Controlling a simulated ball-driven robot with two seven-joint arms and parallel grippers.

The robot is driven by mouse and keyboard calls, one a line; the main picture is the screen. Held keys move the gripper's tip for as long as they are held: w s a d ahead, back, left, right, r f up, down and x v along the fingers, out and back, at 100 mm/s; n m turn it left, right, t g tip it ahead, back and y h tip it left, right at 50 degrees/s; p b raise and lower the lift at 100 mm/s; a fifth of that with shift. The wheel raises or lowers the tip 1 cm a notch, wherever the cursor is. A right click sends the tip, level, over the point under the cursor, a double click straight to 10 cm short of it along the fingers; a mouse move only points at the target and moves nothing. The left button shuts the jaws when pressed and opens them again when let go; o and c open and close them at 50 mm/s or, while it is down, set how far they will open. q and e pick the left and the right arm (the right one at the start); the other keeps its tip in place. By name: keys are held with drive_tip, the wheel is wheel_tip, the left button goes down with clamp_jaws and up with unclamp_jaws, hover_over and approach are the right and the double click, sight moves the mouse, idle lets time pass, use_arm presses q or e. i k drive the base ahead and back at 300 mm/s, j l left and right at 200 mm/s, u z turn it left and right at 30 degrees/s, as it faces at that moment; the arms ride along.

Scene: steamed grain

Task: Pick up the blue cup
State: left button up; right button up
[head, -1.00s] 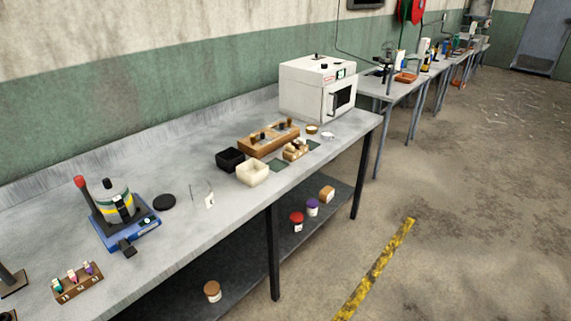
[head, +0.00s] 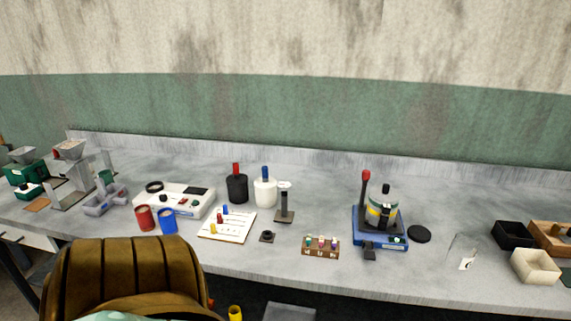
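The blue cup (head: 168,222) stands upright on the grey workbench (head: 330,275), left of the middle in the head view, near the front edge. A red cup (head: 146,218) stands close beside it on the left. A white board with coloured pegs (head: 227,224) lies just to its right. A white device (head: 180,199) is behind it. Neither of my grippers shows in the head view.
A brown padded chair back (head: 125,280) stands in front of the bench, below the cups. Black and white bottles (head: 251,188) stand behind the board. A blue-based device (head: 380,225) and bins (head: 535,265) are to the right.

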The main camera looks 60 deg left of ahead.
sight(168, 222)
drive_tip(key=u, duration=2.8)
